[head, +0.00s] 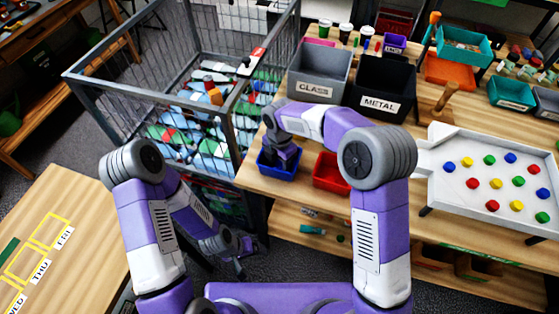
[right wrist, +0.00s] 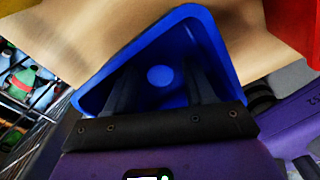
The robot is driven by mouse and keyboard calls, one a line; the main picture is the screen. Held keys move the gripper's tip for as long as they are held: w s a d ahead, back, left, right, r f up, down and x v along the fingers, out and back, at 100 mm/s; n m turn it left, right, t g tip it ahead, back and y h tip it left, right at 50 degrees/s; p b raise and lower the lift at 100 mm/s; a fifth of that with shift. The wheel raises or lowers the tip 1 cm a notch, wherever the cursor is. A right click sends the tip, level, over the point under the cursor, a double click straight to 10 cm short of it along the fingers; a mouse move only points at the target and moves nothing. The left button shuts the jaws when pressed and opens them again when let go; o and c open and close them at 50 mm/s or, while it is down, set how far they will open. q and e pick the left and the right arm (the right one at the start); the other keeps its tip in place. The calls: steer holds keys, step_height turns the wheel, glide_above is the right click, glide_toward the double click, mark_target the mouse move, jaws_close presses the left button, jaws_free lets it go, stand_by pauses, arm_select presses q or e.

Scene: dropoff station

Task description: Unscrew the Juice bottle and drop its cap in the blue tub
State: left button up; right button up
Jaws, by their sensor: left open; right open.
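The blue tub (head: 285,174) stands at the front left of the wooden table; it also shows in the right wrist view (right wrist: 207,38). A round blue disc, like a bottle cap (right wrist: 160,76), lies in the tub. My right gripper (head: 279,160) points down into the tub; in the right wrist view its fingers (right wrist: 163,88) are apart, on either side of the disc, with nothing held. My left gripper (head: 240,266) hangs low beside the table, open, with nothing visible in it. I cannot tell which bottle is the Juice bottle.
A wire cage (head: 180,83) full of bottles stands left of the table. A red tub (head: 328,172) is right of the blue one. Grey GLASS (head: 318,85) and black METAL (head: 378,102) bins stand behind. A white tray (head: 470,210) with coloured knobs is at right.

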mark_target(279, 165)
arm_select(q)
step_height(279, 165, up, 3)
steer(key=p, duration=0.2)
steer(key=shift+f+p, duration=0.1)
steer(key=shift+p, duration=0.3)
arm_select(e)
step_height(279, 165, up, 12)
steer(key=shift+r, duration=0.2)
arm_select(q)
steer(key=shift+s, duration=0.1)
